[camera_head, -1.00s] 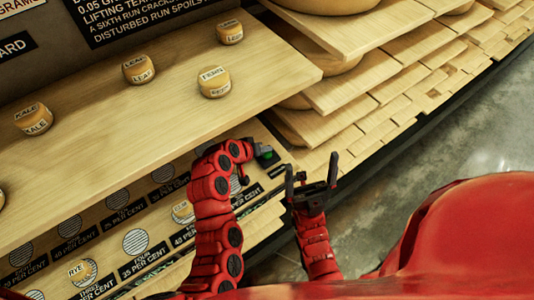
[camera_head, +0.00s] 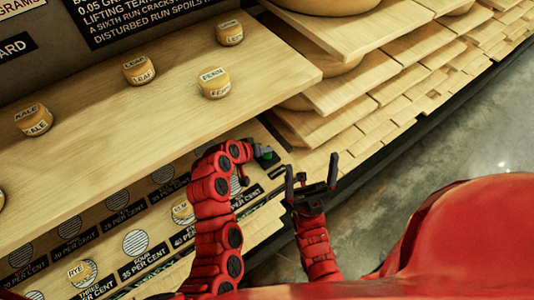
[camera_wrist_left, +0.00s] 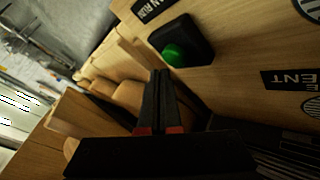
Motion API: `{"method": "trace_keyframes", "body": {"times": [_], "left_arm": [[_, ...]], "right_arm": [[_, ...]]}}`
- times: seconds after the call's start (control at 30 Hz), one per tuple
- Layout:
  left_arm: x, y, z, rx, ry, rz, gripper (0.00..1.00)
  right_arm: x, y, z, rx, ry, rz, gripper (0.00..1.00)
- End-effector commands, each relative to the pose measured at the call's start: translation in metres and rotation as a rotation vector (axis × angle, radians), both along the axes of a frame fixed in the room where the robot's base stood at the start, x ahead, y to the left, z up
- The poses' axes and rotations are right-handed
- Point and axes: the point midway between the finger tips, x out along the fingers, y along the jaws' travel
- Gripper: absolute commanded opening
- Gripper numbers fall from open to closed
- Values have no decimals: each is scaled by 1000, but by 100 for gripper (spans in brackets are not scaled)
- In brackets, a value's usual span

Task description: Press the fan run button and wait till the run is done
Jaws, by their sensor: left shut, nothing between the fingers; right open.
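The fan run button is a green dome on a black box, seen in the left wrist view (camera_wrist_left: 174,54) on a wooden board beside a partly cut-off label ending in "AN RUN". In the head view the green button (camera_head: 267,155) shows just right of my left gripper (camera_head: 250,148). In the left wrist view the left gripper's fingers (camera_wrist_left: 160,75) are together and empty, their tips close below the button. I cannot tell whether they touch it.
Small labelled cheeses, such as the fern cheese (camera_head: 214,83) and the kale cheese (camera_head: 34,121), stand on the upper shelf (camera_head: 130,150). Stacked wooden boards (camera_head: 380,85) fill the right. The grey floor (camera_head: 480,120) is clear.

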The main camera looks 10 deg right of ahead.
Motion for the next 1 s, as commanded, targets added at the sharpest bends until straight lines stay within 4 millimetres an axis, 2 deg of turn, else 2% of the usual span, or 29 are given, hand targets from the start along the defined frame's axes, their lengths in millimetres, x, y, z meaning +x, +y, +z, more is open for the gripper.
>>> {"method": "trace_keyframes", "body": {"times": [0.67,1.0], "left_arm": [[0,0,0,0,0,0,0],[0,0,-9,0,0,0,0]], "right_arm": [[0,0,0,0,0,0,100],[0,0,-8,0,0,0,100]]}}
